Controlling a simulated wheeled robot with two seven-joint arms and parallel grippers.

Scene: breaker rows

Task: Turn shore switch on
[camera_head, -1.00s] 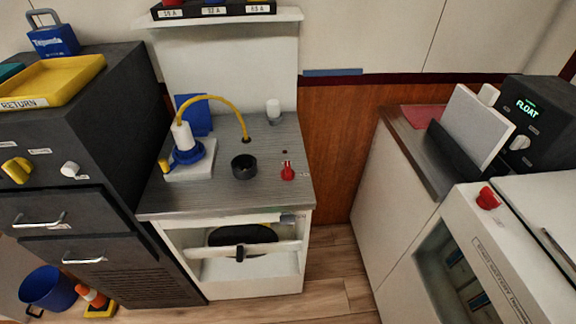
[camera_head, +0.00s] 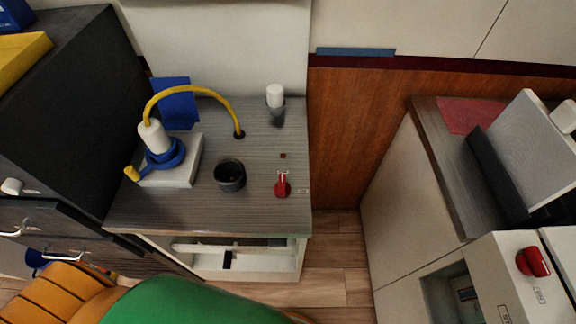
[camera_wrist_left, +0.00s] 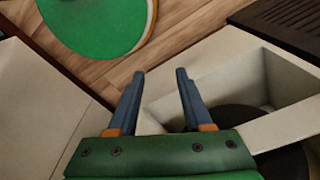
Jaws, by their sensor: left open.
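A red rotary switch (camera_head: 282,185) sits on the grey counter top (camera_head: 255,215), near its front right, with a small label beside it too small to read. A second red knob (camera_head: 533,262) is on the white unit at the right; I cannot read which is the shore switch. My left gripper (camera_wrist_left: 160,80) is open and empty in the left wrist view, its two blue-grey fingers apart beside an open white compartment (camera_wrist_left: 262,75). Its fingers are not visible in the head view, where my green and orange arm fills the bottom. My right gripper is not in view.
On the counter are a black cup (camera_head: 230,176), a blue and white plug with a yellow cable (camera_head: 195,90) on a pale block (camera_head: 188,172), and a white-topped cylinder (camera_head: 276,97). A dark cabinet (camera_head: 75,110) stands left. Wood floor (camera_head: 335,255) is open between the counters.

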